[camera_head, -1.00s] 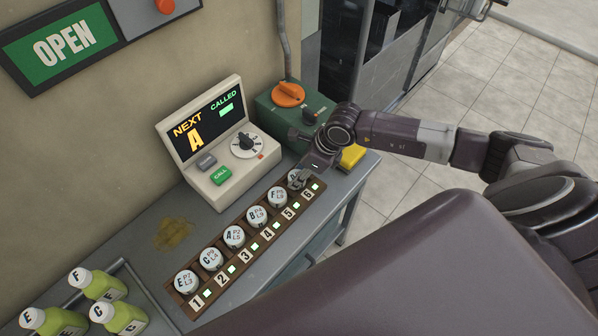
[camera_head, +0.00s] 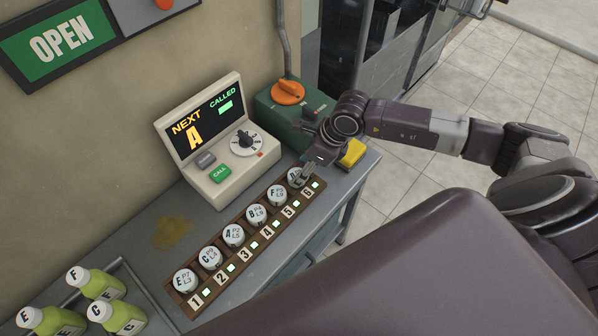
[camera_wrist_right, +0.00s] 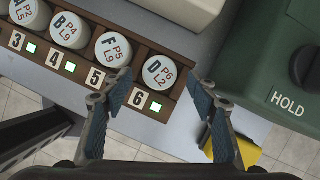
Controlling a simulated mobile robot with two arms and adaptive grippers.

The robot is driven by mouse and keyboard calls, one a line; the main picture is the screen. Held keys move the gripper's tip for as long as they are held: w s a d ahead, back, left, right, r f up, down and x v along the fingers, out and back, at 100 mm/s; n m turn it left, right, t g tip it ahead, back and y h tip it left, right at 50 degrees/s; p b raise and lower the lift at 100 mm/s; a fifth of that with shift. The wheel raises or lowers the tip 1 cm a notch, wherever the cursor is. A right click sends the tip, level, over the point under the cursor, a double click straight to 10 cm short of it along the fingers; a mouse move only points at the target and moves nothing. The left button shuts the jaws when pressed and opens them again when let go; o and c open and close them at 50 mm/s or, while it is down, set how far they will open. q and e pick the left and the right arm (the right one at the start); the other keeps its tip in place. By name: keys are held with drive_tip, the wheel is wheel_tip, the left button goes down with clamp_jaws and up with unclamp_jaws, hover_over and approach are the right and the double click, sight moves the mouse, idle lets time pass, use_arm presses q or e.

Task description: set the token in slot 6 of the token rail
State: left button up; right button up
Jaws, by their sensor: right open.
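A round white token marked D P6 L2 (camera_wrist_right: 160,71) sits in slot 6 of the brown token rail (camera_head: 223,247), beside the "6" label (camera_wrist_right: 155,106). Only part of this token (camera_head: 294,176) shows in the head view, next to the fingers. Slot 6 has a lit green light. My right gripper (camera_wrist_right: 166,82) is open, with one finger to each side of the token in the wrist view and nothing held. In the head view the right gripper (camera_head: 308,175) is at the rail's far right end. My left gripper is not in view.
Tokens E, C, A, B and F (camera_head: 277,194) fill slots 1 to 5. The display box (camera_head: 222,150) reads NEXT A. Behind the gripper are a green box with an orange knob (camera_head: 288,92) and a yellow block (camera_head: 352,153). Bottles (camera_head: 103,284) stand front left.

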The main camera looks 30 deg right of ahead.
drive_tip(key=b+v, duration=0.2)
drive_tip(key=v, duration=0.7)
drive_tip(key=shift+s+r, duration=0.1)
